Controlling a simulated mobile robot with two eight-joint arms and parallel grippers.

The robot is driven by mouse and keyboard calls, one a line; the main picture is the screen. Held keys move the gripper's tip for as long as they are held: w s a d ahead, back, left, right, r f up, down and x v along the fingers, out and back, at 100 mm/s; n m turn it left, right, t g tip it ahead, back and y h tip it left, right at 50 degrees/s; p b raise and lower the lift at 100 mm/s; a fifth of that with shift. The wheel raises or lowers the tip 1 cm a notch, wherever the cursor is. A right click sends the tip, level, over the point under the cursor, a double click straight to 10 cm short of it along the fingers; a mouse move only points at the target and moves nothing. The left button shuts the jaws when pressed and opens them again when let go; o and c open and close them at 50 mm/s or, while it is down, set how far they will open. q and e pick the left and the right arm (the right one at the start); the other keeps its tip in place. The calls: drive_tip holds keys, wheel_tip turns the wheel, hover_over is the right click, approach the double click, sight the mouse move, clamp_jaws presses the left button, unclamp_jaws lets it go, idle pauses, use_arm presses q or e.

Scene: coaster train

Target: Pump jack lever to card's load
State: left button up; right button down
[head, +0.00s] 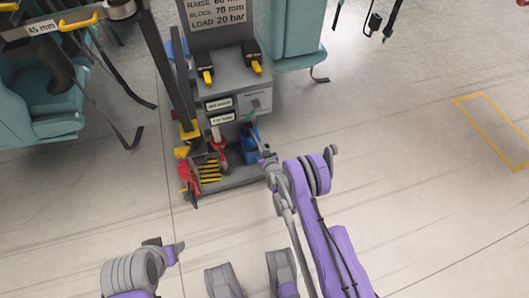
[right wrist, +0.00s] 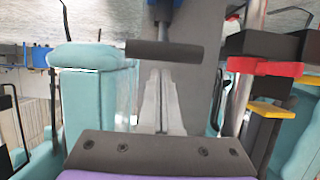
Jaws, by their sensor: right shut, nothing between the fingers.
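The card (head: 217,12) on the grey post reads RAISE 60-something mm, BLOCK 78 mm and LOAD 20 bar; its first figure is partly cut off. A blue jack-like body (head: 249,143) stands low at the right of the grey cart. In the right wrist view a dark bar-shaped grip (right wrist: 165,53) on a metal rod, with blue above it, crosses just beyond the fingertips. My right gripper (head: 266,157) is shut and empty beside the blue body; its fingers (right wrist: 160,72) point at the grip. Contact cannot be told. My left gripper (head: 174,251) is low at left, its jaws unclear.
The grey cart (head: 222,85) carries yellow-tipped dark blocks (head: 205,75), and red tools (head: 188,176) stand at its lower left. Teal seats (head: 35,105) with hanging straps are at left, another (head: 290,30) behind. The floor at right is clear, with a yellow outline (head: 489,110).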

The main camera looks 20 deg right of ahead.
use_arm(q)
drive_tip(key=shift+f+b, duration=2.3)
drive_tip(key=shift+b, duration=0.4)
use_arm(e)
drive_tip(key=w+r+v, duration=0.1)
drive_tip(key=r+v, duration=0.1)
drive_tip(key=v, duration=0.9)
drive_tip(key=shift+r, duration=0.2)
